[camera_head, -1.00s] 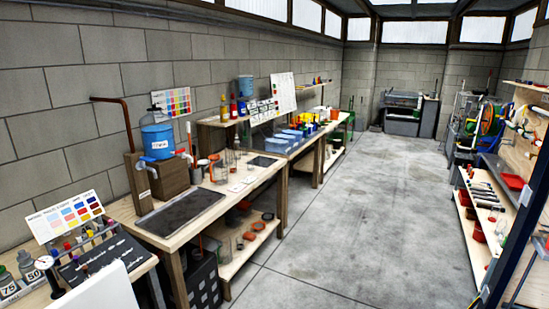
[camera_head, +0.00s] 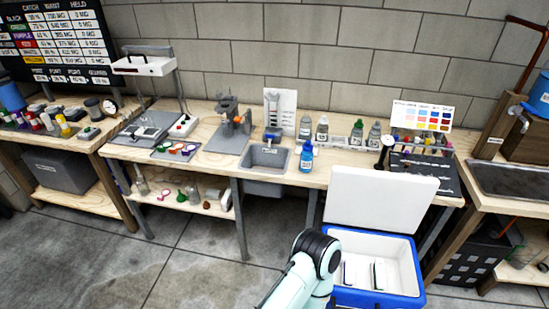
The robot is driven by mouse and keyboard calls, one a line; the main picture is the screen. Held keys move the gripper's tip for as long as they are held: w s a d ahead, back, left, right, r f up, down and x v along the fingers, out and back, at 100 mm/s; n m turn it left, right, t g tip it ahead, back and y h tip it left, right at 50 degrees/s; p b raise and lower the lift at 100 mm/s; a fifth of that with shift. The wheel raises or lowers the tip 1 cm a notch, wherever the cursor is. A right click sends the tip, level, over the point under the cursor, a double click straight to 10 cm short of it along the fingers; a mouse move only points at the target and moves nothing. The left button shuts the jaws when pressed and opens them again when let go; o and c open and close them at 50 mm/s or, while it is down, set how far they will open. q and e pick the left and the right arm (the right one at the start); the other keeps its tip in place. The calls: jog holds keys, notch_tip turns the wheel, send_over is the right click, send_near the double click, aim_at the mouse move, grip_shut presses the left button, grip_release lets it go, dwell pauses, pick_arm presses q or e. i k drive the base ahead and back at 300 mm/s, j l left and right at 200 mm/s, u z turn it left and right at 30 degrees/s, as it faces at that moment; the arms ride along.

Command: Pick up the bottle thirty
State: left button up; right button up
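Several small bottles stand upright at the back of the wooden workbench: a grey-white bottle (camera_head: 305,128), a clear bottle with a dark cap (camera_head: 322,129), a green-capped bottle (camera_head: 356,134) and a grey bottle (camera_head: 374,135). A blue bottle (camera_head: 307,157) stands in front of them, right of the sink. The labels are too small to read now, so I cannot tell which is thirty. One of my arm links shows at the bottom middle. Neither gripper is in view.
An open blue cooler (camera_head: 378,299) with a raised white lid stands before the bench, right of my arm. Floor at left front is clear.

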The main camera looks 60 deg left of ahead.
aim_at(307, 159)
jog(key=u, duration=1.85)
jog(key=i+j, duration=0.35)
